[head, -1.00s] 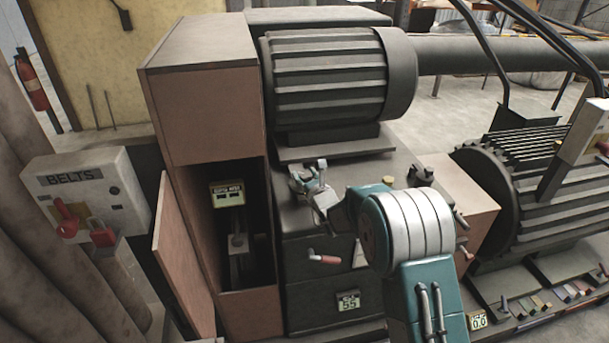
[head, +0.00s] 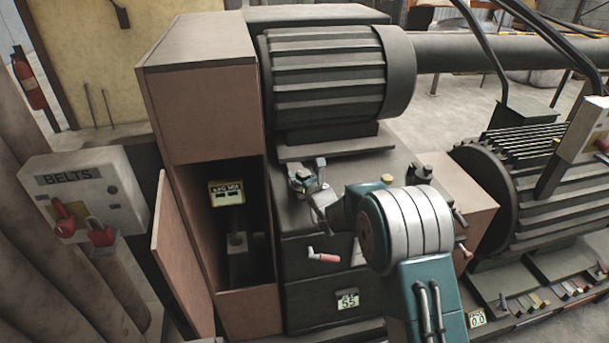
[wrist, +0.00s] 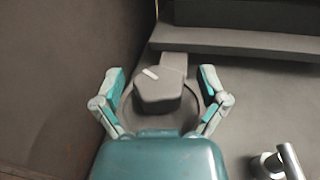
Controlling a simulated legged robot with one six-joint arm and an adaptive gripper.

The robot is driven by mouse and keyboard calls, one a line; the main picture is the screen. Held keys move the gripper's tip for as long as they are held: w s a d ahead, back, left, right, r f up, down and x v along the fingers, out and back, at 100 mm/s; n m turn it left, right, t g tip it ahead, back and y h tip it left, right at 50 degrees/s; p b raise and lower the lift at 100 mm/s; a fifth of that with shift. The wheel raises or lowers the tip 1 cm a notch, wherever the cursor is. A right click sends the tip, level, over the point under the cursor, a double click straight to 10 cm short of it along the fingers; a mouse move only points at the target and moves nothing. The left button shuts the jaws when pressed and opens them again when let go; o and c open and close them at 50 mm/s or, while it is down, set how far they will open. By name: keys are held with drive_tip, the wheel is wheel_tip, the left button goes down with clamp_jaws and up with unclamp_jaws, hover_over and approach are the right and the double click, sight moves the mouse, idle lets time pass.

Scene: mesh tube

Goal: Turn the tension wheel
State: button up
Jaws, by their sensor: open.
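In the wrist view a dark grey, blunt-cornered knob with a short white mark, which looks like the tension wheel (wrist: 158,92), sits on a round base. My gripper (wrist: 162,76) is open, with one finger on each side of the knob and a visible gap on both sides. In the head view my gripper (head: 306,176) is over the left part of the machine's top, below the ribbed motor. The wheel is hard to make out there, mostly hidden by the fingers.
A ribbed motor (head: 325,85) stands just behind my gripper. A tall brown cabinet (head: 205,115) with an open door rises to the left. A red-handled crank (head: 323,257) is on the front face. A metal lever (wrist: 275,162) shows at lower right in the wrist view.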

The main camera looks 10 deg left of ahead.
drive_tip(key=v, duration=1.1)
drive_tip(key=shift+s+d, duration=0.2)
drive_tip(key=shift+s, duration=0.15)
drive_tip(key=shift+f, duration=0.1)
